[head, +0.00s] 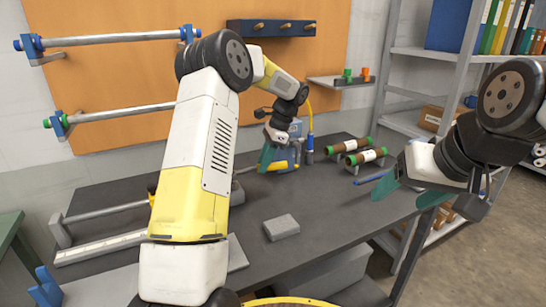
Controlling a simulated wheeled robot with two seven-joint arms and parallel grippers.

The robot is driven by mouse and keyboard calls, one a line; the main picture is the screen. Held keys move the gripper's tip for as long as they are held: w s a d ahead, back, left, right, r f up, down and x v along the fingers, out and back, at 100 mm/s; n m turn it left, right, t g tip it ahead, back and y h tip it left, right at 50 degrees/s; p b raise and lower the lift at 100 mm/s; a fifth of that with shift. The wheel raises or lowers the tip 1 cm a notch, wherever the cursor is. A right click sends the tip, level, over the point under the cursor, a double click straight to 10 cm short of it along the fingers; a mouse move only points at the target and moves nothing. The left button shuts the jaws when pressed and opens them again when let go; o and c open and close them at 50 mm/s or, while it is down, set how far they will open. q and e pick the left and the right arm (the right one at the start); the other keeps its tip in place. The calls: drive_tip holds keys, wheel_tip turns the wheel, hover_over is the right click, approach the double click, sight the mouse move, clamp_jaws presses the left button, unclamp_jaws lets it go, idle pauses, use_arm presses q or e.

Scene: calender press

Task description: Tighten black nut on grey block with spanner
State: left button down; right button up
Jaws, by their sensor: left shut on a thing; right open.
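My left gripper (268,159) is at the back of the dark table and is shut. A yellow piece (282,165) and a thin grey bar (246,170) show at its fingers; they may be parts of one tool, and I cannot tell if it is the spanner. My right gripper (408,192) is open and empty over the table's right edge. A grey block (281,227) lies on the front middle of the table, apart from both grippers. I cannot make out a black nut on it.
Two green-ended rolls (358,151) lie at the back right of the table (325,205). A blue-handled thing (373,177) lies near the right gripper. A blue device (296,150) stands behind the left gripper. Metal shelves (415,100) stand at right. Table around the grey block is clear.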

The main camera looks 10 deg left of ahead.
use_arm(q)
drive_tip(key=shift+f, duration=2.05)
drive_tip(key=shift+s+f, duration=0.15)
drive_tip(key=shift+s+d+m+t, duration=0.25)
drive_tip(key=shift+s+m+t, duration=0.05)
drive_tip(key=shift+s+m, duration=0.5)
drive_tip(key=shift+s+d+m+t, duration=0.2)
drive_tip(key=shift+s+m+t, duration=0.1)
drive_tip(key=shift+s+m, duration=0.45)
drive_tip(key=shift+s+a+m+t, duration=0.1)
drive_tip(key=shift+s+m+t, duration=0.7)
drive_tip(key=shift+s+m, duration=1.2)
drive_tip(key=shift+s+a+m+t, duration=0.25)
drive_tip(key=shift+s+m, duration=0.35)
drive_tip(key=shift+m, duration=0.1)
drive_tip(key=shift+s+a+m+t, duration=0.2)
drive_tip(key=shift+s+a+m, duration=0.05)
drive_tip(key=shift+s+m, duration=0.35)
drive_tip(key=shift+s+a+m+t, duration=0.25)
drive_tip(key=shift+s+m, duration=0.3)
drive_tip(key=shift+m, duration=0.2)
drive_tip(key=shift+s+a+m+t+h, duration=0.25)
drive_tip(key=shift+s+a+m, duration=0.3)
drive_tip(key=shift+m, duration=0.25)
drive_tip(key=shift+s+a+m+t+h, duration=0.15)
drive_tip(key=shift+s+a+m+h, duration=0.1)
drive_tip(key=shift+s+a+m, duration=0.4)
drive_tip(key=shift+d, duration=0.25)
drive_tip(key=shift+w, duration=0.15)
